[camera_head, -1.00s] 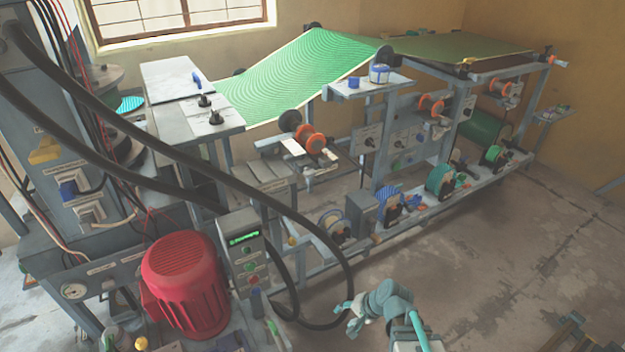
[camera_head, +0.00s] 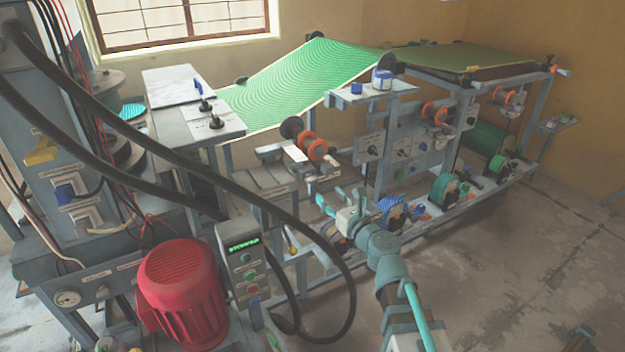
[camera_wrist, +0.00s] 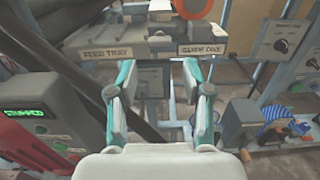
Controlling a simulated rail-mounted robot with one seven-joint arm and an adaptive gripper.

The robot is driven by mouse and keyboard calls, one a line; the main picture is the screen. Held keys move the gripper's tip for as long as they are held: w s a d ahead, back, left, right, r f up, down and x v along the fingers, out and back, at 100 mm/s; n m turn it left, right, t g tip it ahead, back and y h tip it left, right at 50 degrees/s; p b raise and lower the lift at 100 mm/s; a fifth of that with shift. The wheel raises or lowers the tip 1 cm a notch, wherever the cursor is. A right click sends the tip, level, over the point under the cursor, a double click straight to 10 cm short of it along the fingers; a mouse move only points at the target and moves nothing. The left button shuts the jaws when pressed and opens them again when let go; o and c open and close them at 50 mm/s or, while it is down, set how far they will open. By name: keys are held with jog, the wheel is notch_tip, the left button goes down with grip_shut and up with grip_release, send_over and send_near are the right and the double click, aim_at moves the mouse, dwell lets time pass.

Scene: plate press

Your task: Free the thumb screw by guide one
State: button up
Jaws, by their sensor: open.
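A plate labelled GUIDE ONE (camera_wrist: 203,49) is at upper centre right in the wrist view, under a white-ended orange roller (camera_wrist: 192,7). In the head view an orange roller (camera_head: 312,147) shows at the middle of the frame. I cannot clearly pick out the thumb screw; small dark and grey parts sit by the guide plate. My gripper (camera_wrist: 158,72) is open and empty, its teal fingers pointing at the front edge of the guide and apart from it. In the head view my gripper (camera_head: 342,202) is below and slightly right of the orange roller.
A FEED TRAY (camera_wrist: 107,53) adjoins the guide on the left. Thick black hoses (camera_head: 345,270) loop left of my arm. A control box reading STOPPED (camera_head: 243,260) and a red motor (camera_head: 182,290) stand at lower left. A blue-patterned roll (camera_head: 393,210) sits right of my gripper.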

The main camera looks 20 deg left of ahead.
aim_at(314, 180)
jog(key=x, duration=1)
jog(key=shift+w+a, duration=0.2)
jog(key=c, duration=0.9)
